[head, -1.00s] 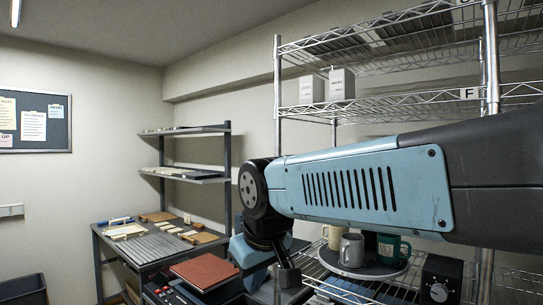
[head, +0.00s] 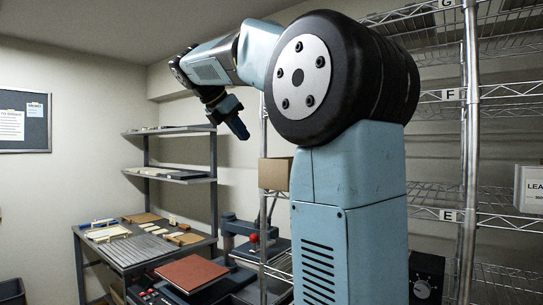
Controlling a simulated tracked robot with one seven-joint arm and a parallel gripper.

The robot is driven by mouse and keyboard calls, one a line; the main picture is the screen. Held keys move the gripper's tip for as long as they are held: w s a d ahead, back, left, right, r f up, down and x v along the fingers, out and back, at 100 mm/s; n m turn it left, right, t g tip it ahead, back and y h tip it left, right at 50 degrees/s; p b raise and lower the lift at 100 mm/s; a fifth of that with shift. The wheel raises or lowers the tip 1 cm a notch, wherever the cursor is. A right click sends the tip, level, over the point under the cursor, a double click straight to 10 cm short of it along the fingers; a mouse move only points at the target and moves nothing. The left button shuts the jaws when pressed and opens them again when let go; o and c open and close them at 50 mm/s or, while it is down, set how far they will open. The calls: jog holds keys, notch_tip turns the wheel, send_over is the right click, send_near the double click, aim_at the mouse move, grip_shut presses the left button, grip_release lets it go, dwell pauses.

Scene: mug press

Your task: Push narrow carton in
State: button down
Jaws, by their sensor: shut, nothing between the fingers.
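My gripper (head: 238,127) is shut and empty, hanging tilted down in the air at the upper middle of the head view, in front of the bare wall. A brown carton (head: 274,173) shows below and to the right of it, partly hidden behind my arm. The gripper is apart from it. I cannot tell whether this is the narrow carton. The two white cartons seen earlier on the wire shelf do not show now; my arm covers much of the rack.
My large arm joint and column fill the middle. The wire rack's post (head: 471,150) stands at right, with a white sign or box (head: 530,188) beyond it. A workbench (head: 140,250) and wall shelves (head: 170,175) stand at left. A press with a red knob (head: 254,238) stands low at centre.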

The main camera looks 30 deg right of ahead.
send_near(276, 163)
notch_tip(276, 163, down, 4)
jog(key=d, duration=0.2)
jog(key=shift+w+d+f, duration=0.1)
jog(key=shift+w+d, duration=0.1)
jog(key=shift+d, duration=0.3)
jog(key=shift+w+d+f, duration=0.1)
jog(key=shift+w+d, duration=0.05)
jog(key=shift+d, duration=0.35)
jog(key=shift+w, duration=0.1)
